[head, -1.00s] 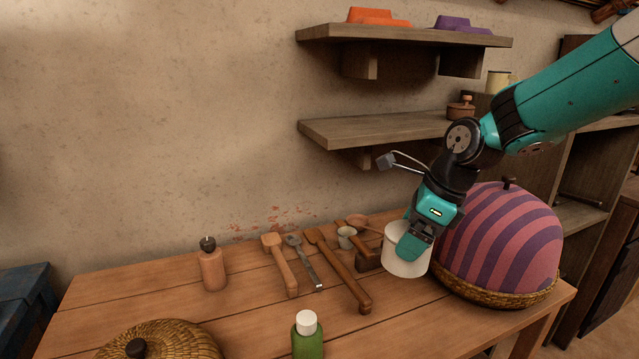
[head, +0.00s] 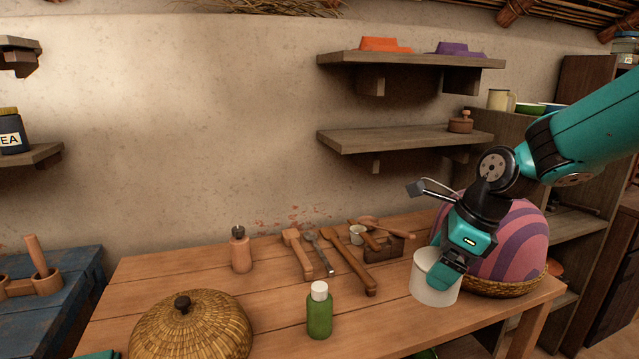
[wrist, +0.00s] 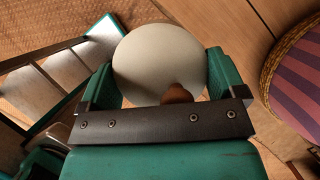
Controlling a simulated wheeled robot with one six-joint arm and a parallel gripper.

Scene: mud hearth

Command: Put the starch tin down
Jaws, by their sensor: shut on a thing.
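The tin looks upright. I cannot tell whether its base touches the table (head: 400,318).
A striped dome on a basket (head: 525,250) stands close to the right of the tin. A green bottle (head: 319,313), wooden tools (head: 348,262) and a woven lidded basket (head: 190,330) lie to the left. The table front between bottle and tin is clear. Two shelves (head: 405,138) hang behind.

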